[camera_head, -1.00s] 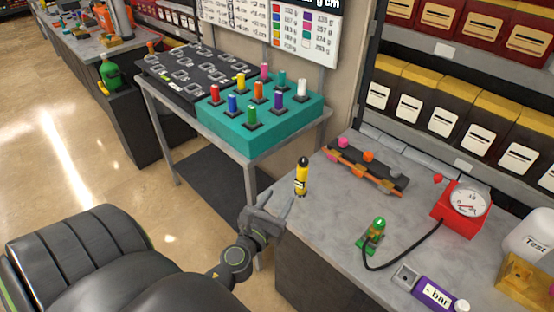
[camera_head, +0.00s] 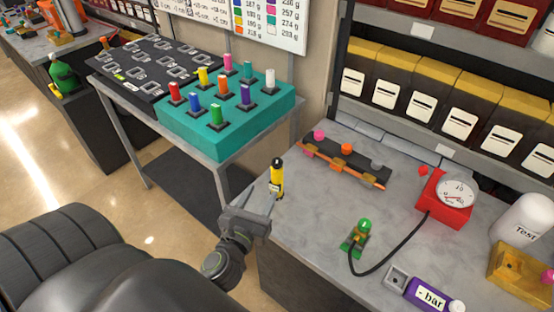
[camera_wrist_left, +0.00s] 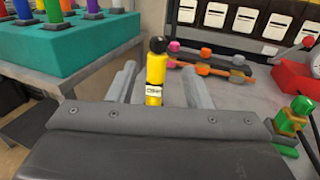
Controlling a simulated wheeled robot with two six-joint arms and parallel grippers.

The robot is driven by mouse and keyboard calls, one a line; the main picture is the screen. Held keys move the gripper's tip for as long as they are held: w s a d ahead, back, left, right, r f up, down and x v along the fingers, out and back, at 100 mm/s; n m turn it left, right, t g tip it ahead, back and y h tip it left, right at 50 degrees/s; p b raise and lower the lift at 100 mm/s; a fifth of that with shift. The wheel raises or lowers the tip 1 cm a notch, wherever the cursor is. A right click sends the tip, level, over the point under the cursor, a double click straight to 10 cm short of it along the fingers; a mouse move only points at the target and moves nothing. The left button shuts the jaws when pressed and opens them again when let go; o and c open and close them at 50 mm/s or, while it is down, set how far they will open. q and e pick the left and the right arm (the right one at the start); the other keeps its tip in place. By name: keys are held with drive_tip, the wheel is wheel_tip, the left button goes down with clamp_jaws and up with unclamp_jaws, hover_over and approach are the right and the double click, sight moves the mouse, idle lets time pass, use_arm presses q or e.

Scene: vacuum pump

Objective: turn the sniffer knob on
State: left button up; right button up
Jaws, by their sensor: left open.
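The sniffer is a slim yellow cylinder (camera_head: 278,182) with a black knob on top, upright near the left edge of the grey worktop. In the left wrist view the sniffer (camera_wrist_left: 155,80) carries a small white label that seems to read OFF. My left gripper (camera_head: 260,195) is open, with its fingers pointing at the sniffer. In the left wrist view the fingers of my left gripper (camera_wrist_left: 159,74) appear on either side of the yellow body, below the black knob. I cannot tell whether either finger touches it. My right gripper is not in view.
A dark rack with coloured knobs (camera_head: 345,161) lies behind the sniffer. A green fitting (camera_head: 357,240) with a black hose, a red gauge (camera_head: 447,198) and a purple bar-labelled block (camera_head: 428,294) stand to the right. A teal block with coloured pegs (camera_head: 225,131) sits on the side table.

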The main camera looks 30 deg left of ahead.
sight(275, 166)
use_arm(q)
drive_tip(key=x, duration=0.8)
drive_tip(key=shift+w+a+p, duration=0.15)
drive_tip(key=shift+w+p, duration=0.1)
drive_tip(key=shift+p, duration=0.1)
drive_tip(key=x, duration=0.3)
drive_tip(key=shift+w+a+f, duration=0.15)
drive_tip(key=shift+w, duration=0.1)
drive_tip(key=shift+w+a, duration=0.1)
drive_tip(key=shift+w, duration=0.25)
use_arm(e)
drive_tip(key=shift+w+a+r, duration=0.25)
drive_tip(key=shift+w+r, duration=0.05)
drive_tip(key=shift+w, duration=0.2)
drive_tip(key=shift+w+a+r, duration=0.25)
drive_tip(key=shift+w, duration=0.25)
use_arm(q)
drive_tip(key=c, duration=1)
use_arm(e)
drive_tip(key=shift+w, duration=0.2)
